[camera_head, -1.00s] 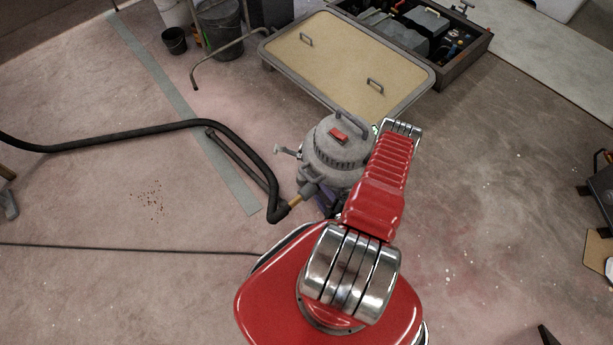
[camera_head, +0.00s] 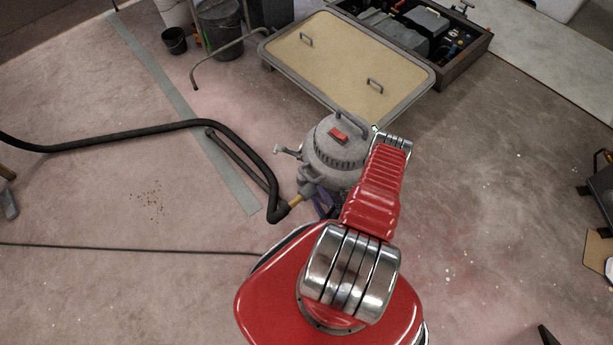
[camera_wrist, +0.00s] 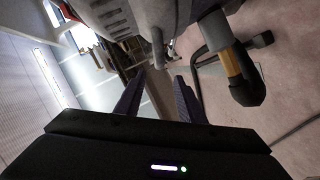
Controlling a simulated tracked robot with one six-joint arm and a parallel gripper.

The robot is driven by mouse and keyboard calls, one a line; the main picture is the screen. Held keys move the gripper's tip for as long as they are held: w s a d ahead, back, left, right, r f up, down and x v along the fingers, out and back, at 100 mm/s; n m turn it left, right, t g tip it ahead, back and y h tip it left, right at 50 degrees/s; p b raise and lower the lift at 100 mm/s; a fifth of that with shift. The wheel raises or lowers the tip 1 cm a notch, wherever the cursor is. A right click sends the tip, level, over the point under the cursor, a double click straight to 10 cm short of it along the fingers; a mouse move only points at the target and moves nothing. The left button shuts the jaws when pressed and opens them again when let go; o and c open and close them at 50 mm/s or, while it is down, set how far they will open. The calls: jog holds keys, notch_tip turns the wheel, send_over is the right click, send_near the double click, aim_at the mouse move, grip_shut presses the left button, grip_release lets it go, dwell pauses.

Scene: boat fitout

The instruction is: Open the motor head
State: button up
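The motor head (camera_head: 338,150) is a grey dome with a red switch and a top handle on the vacuum. It sits level in the head view, its right side partly behind my arm. In the wrist view the motor head (camera_wrist: 125,15) fills the top, with a grey latch-like tab (camera_wrist: 157,48) hanging from it. My gripper (camera_wrist: 162,75) is open, its two dark purple fingers apart, with the tab just beyond the tips and nothing clearly between them. In the head view my gripper is mostly hidden by the arm. Contact with the tab cannot be told.
A black hose (camera_head: 240,145) runs left from an orange-brown connector (camera_head: 303,195) on the vacuum. Buckets (camera_head: 218,28) stand at back left.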

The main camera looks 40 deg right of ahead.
aim_at(309, 181)
jog(key=x, duration=1.2)
jog(key=shift+w+f, duration=0.1)
jog(key=shift+w, duration=0.05)
grip_shut()
dwell(0.3)
